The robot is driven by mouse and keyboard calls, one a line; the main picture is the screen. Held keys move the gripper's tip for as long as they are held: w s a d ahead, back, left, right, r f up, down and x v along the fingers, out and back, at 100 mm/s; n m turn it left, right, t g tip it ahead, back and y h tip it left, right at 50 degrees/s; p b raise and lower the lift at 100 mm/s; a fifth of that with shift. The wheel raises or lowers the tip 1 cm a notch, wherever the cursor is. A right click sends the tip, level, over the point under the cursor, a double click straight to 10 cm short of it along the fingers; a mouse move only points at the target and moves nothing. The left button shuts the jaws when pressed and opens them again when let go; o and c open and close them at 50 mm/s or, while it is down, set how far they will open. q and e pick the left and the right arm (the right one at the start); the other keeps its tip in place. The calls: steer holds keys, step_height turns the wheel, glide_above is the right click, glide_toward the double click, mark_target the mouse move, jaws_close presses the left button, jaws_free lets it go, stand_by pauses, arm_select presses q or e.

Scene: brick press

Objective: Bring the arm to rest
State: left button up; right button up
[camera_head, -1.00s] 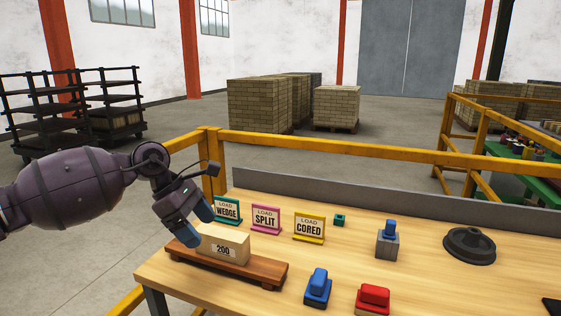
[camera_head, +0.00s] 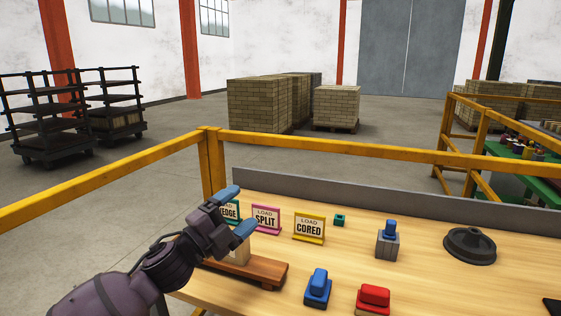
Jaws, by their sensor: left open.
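My left arm comes in from the bottom left. My left gripper (camera_head: 238,209) is open and empty, its blue-tipped fingers pointing right above the table. It is in front of the teal WEDGE sign and hides part of it. A pale brick (camera_head: 239,256) rests on a brown wooden board (camera_head: 265,269) and is partly hidden behind my gripper and forearm. I cannot tell the exact gap between gripper and brick. My right gripper is not in view.
On the table (camera_head: 345,263) stand the WEDGE (camera_head: 231,208), SPLIT (camera_head: 266,220) and CORED (camera_head: 309,227) signs. A blue block (camera_head: 318,287), a red block (camera_head: 374,298), a grey block with blue top (camera_head: 387,243) and a black disc (camera_head: 469,245) are further right. A yellow rail (camera_head: 330,144) runs behind.

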arm_select(q)
steer(key=s+a+f+n+y, duration=0.3)
steer(key=a+f+n+y, duration=0.1)
steer(key=f+n, duration=0.25)
steer(key=s+a+f+n+t+y, duration=0.1)
steer(key=s+a+f+n+y, duration=0.2)
steer(key=f+n, duration=0.3)
steer(key=s+a+f+n+y, duration=0.3)
steer(key=a+f+n+y, duration=0.15)
steer(key=f, duration=0.35)
steer(key=s+a+f+n+g+y, duration=0.2)
steer(key=s+a+f+n, duration=0.1)
steer(key=s+f, duration=0.6)
steer(key=s+a+f+n+g+y, duration=0.2)
steer(key=s+f, duration=0.7)
steer(key=s, duration=0.6)
steer(key=shift+a+f+n+g, duration=0.2)
steer(key=shift+a+n+g, duration=0.3)
steer(key=shift+a+n, duration=0.5)
steer(key=shift+a+m, duration=0.2)
steer(key=shift+m, duration=0.1)
